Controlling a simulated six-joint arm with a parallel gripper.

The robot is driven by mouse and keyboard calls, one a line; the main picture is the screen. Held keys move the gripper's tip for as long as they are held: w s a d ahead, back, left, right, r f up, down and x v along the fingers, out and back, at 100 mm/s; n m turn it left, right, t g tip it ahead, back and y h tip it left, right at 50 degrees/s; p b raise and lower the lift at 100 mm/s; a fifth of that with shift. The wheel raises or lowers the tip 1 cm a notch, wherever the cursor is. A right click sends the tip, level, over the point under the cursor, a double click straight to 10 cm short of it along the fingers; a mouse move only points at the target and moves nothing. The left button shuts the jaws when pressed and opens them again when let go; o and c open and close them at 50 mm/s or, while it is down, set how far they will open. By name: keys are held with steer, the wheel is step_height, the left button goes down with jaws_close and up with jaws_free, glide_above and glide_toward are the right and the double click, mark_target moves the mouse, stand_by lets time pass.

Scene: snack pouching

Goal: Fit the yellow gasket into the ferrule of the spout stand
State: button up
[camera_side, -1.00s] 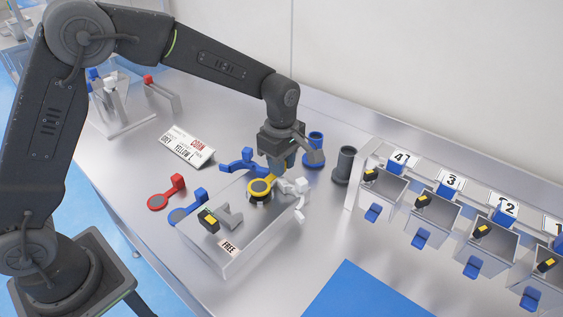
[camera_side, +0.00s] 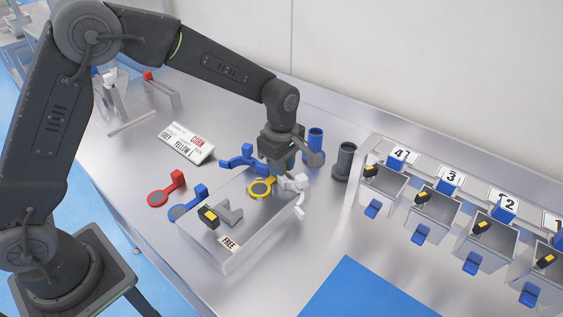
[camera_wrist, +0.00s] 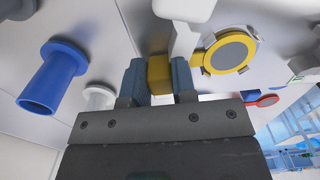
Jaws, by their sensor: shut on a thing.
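The yellow gasket (camera_side: 261,188) is a flat ring around a grey disc, with an upright block-like tab. My gripper (camera_wrist: 158,82) is shut on the tab, which shows yellow between the jaws in the wrist view. The ring (camera_wrist: 230,52) extends beyond the jaws, with small grey clips at its edge. In the side view it lies over the far end of the clear block (camera_side: 225,262) labelled FREE, beside a white fitting (camera_side: 298,184). I cannot tell which part is the ferrule, or whether the ring is seated or only above it.
A blue spout (camera_side: 315,146) and a grey spout (camera_side: 345,162) stand right of my gripper. Red (camera_side: 167,190) and blue (camera_side: 188,204) ring pieces lie left of the block. A sign (camera_side: 187,142) stands behind them. Numbered bins (camera_side: 436,205) line the right. A blue mat (camera_side: 360,290) is clear.

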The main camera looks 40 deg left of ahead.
steer(key=o, duration=1)
step_height(320, 180, up, 14)
steer(key=shift+f, duration=0.1)
steer(key=s+a+r+m+t, duration=0.1)
steer(key=s+a+r+m, duration=0.25)
steer(key=s, duration=0.25)
steer(key=s+a+r+m+t, duration=0.2)
steer(key=s+r+m, duration=0.1)
steer(key=s+m, duration=0.25)
steer(key=s+a+f+m+t, duration=0.1)
steer(key=s+f+m, duration=0.1)
steer(key=s+m, duration=0.2)
steer(key=s+a+f+m+t, duration=0.1)
steer(key=s+a+m, duration=0.1)
steer(key=s+m, duration=0.3)
steer(key=s, duration=0.4)
steer(key=shift+s+f+t, duration=0.25)
steer(key=shift+f+t, duration=0.05)
steer(key=shift+f, duration=0.05)
